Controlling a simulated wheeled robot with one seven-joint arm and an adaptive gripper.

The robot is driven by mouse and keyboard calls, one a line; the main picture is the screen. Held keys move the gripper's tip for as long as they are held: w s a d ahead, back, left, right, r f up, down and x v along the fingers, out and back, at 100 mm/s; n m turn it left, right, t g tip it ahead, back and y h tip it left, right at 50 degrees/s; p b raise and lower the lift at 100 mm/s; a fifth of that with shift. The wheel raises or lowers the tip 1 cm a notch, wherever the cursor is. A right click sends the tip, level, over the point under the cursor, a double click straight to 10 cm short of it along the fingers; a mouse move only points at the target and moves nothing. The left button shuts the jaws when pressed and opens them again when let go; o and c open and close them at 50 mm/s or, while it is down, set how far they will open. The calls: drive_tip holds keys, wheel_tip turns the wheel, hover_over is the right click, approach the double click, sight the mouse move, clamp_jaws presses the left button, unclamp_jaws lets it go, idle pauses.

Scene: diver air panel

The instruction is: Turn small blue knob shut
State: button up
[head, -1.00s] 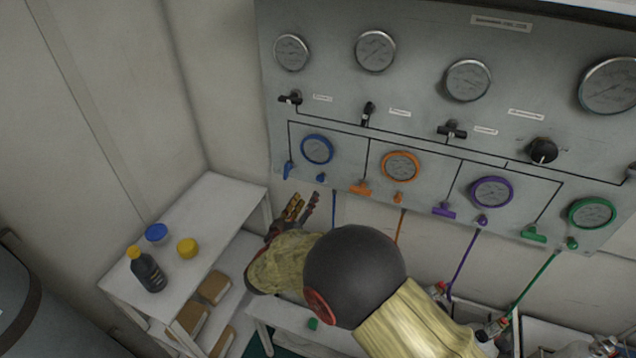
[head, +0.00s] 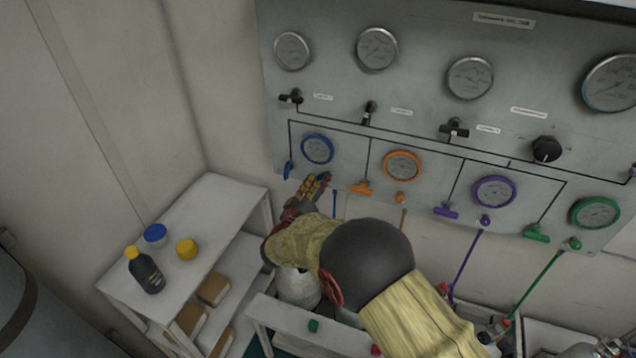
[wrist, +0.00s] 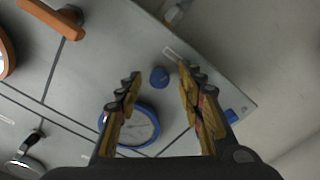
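The small blue knob (wrist: 159,77) sits on the grey panel below the blue-ringed gauge (head: 317,149). In the wrist view it shows in the gap between my fingertips, and neither finger visibly touches it. My gripper (head: 318,182) is open and empty at the panel's lower edge. Its yellow and dark fingers hide the knob in the head view. The blue-ringed gauge also shows in the wrist view (wrist: 141,126), partly behind the left finger. A blue lever handle (head: 288,169) is left of my fingers in the head view.
An orange handle (head: 361,188) and a small orange knob (head: 399,198) are right of my gripper. Purple and green valves follow further right. A white shelf (head: 205,215) with a dark bottle (head: 148,272) stands at the left. Hoses hang below the panel.

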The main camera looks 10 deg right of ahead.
drive_tip(key=shift+c, duration=0.4)
clamp_jaws()
idle(0.4)
